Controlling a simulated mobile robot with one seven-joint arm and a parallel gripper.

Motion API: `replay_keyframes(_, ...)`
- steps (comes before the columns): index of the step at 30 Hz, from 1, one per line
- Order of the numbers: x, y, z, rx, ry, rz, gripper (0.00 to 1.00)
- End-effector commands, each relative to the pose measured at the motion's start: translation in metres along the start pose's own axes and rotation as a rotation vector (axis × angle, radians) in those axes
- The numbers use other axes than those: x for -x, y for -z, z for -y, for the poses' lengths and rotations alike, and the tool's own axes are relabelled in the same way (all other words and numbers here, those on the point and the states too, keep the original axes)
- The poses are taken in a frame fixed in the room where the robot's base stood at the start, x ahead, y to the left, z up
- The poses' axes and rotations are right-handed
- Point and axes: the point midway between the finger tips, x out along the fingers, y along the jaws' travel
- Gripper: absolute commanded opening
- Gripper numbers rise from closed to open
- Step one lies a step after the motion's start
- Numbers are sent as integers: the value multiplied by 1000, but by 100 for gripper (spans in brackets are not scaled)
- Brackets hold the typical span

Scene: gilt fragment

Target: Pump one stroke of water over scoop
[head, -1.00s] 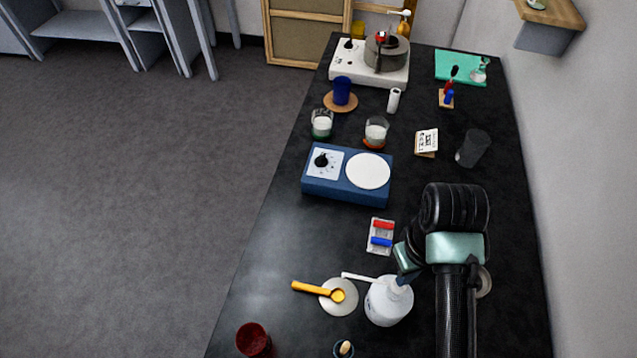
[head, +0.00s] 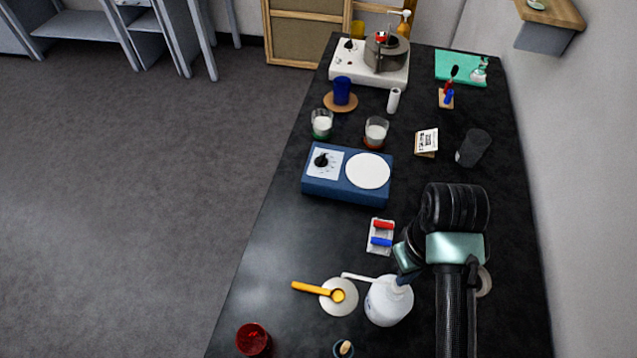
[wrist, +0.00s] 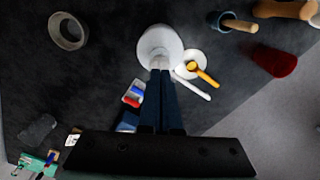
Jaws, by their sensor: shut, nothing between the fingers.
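A white pump bottle (head: 389,303) stands near the front of the black bench, its long white spout pointing left over a round white dish (head: 339,297). An orange scoop (head: 322,292) rests on the dish, bowl under the spout's side and handle to the left. In the wrist view the bottle (wrist: 159,43), spout (wrist: 193,88) and scoop (wrist: 202,73) show beyond the fingers. My gripper (wrist: 160,72) is shut and empty, its fingertips over the pump head, which they partly hide. I cannot tell whether they touch it.
A small rack with red and blue pieces (head: 381,236) lies behind the bottle. A dark red cup (head: 254,340) and a small blue pot (head: 344,349) stand in front. A blue scale (head: 347,175) is farther back. The bench's left part is clear.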

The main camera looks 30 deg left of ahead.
Motion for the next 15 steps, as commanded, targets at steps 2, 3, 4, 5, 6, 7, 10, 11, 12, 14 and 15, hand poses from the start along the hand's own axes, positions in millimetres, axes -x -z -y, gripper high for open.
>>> replay_keyframes(2, 0, 0, 0, 0, 0, 0, 0)
replay_keyframes(3, 0, 0, 0, 0, 0, 0, 0)
replay_keyframes(4, 0, 0, 0, 0, 0, 0, 0)
replay_keyframes(5, 0, 0, 0, 0, 0, 0, 0)
replay_keyframes(6, -1, 0, 0, 0, 0, 0, 0)
replay_keyframes(7, -1, 0, 0, 0, 0, 0, 0)
replay_keyframes(10, -4, 0, 0, 0, 1, 0, 0)
replay_keyframes(11, -5, 0, 0, 0, 1, 0, 0)
replay_keyframes(12, -6, 0, 0, 0, 1, 0, 0)
replay_keyframes(14, -8, 0, 0, 0, 1, 0, 0)
replay_keyframes(15, -10, 0, 0, 0, 1, 0, 0)
